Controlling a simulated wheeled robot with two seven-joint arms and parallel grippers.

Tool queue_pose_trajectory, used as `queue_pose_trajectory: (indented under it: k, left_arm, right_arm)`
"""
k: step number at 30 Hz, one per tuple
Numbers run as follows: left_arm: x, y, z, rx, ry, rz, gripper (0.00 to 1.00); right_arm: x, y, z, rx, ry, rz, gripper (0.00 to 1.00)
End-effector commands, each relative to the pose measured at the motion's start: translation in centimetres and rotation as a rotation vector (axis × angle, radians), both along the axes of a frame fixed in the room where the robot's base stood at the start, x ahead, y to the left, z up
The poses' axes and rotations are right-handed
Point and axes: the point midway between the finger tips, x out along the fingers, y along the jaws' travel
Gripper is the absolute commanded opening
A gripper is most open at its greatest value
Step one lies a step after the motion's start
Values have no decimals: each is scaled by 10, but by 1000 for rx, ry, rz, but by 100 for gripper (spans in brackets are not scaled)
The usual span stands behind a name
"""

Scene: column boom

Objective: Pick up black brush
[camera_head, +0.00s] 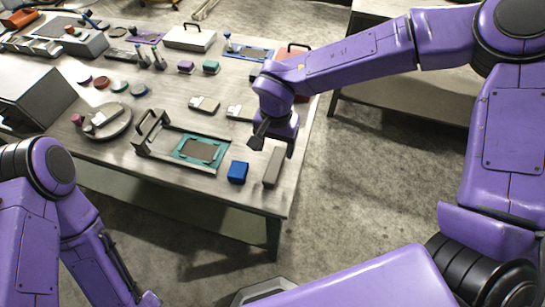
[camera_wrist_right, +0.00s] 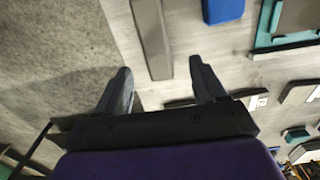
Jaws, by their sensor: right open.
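I cannot clearly pick out a black brush in either view. A long grey-brown bar (camera_head: 273,167) lies near the table's right front corner; it also shows in the right wrist view (camera_wrist_right: 152,40). My right gripper (camera_head: 273,144) is open and empty over the table's right edge, just behind the bar. In the right wrist view its fingers (camera_wrist_right: 160,72) are spread, with the near end of the bar just beyond the gap between them. My left arm is at the lower left, and its gripper does not show.
A blue block (camera_head: 238,172) sits left of the bar. A teal frame (camera_head: 200,150) lies in a handled fixture further left. Small pale-topped pieces (camera_head: 205,104) lie behind it. The round plate (camera_head: 103,122) is at left.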

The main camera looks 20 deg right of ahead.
Motion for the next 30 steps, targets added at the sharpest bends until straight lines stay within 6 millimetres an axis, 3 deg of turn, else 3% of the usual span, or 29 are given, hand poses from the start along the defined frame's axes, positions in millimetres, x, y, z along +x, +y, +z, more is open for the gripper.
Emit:
queue_pose_trajectory:
  k: [12,20,25,26,30]
  left_arm:
    - [0,0,14,0,1,0,43]
    - [0,0,13,0,1,0,43]
    - [0,0,13,0,1,0,43]
    - [0,0,13,0,1,0,43]
    - [0,0,13,0,1,0,43]
  right_arm:
    - [2,3,-66,-4,10,0,70]
    - [2,3,-72,-3,8,-2,70]
    - [2,2,-72,-3,8,-2,18]
    - [2,2,-72,-3,8,-2,12]
    - [2,2,-72,-3,8,-2,12]
